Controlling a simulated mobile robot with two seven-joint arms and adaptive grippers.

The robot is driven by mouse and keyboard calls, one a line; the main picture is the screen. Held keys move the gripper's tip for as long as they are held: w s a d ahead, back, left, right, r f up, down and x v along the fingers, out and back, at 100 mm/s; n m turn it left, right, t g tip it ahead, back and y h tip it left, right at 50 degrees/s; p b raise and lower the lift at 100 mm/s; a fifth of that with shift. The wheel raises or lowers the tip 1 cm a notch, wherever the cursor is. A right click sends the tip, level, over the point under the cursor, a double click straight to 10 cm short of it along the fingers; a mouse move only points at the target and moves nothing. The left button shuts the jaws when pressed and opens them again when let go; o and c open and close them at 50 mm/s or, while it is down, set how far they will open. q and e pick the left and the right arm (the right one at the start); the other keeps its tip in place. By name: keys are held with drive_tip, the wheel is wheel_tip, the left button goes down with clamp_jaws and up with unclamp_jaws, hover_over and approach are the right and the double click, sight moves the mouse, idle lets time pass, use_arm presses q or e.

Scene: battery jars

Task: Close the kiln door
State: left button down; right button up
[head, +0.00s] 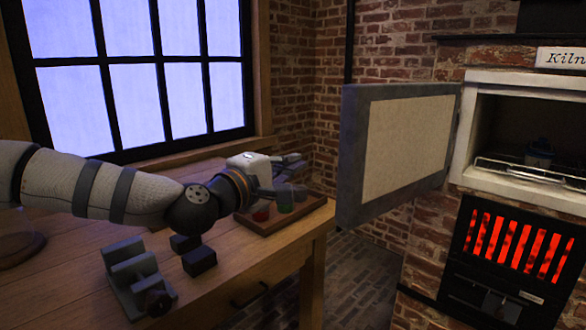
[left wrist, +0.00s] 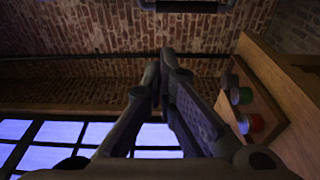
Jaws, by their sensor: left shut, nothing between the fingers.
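The kiln door (head: 400,150) is a grey-framed slab with a pale inner panel. It stands wide open, swung out to the left of the kiln (head: 463,135). The kiln's opening shows a wire rack (head: 530,170) with a dark jar (head: 540,150) inside. My left gripper (head: 296,162) is shut and empty. It is left of the door, above the tray at the table's right end, and appears apart from the door. The left wrist view also shows its shut fingers (left wrist: 167,62). My right gripper is not in view.
A wooden tray (head: 290,219) with red and green jars sits on the wooden table (head: 75,255). A grey vise-like fixture (head: 135,280) and dark blocks (head: 199,261) are nearer. A glowing red grate (head: 510,240) is below the kiln opening. Brick floor (head: 355,275) is clear between table and kiln.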

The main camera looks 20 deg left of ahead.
use_arm(q)
drive_tip(key=w+d, duration=0.4)
drive_tip(key=w, duration=0.1)
drive_tip(key=shift+w+d+f, duration=0.15)
drive_tip(key=shift+w+d, duration=0.05)
drive_tip(key=shift+d, duration=0.2)
drive_tip(key=shift+s, duration=0.1)
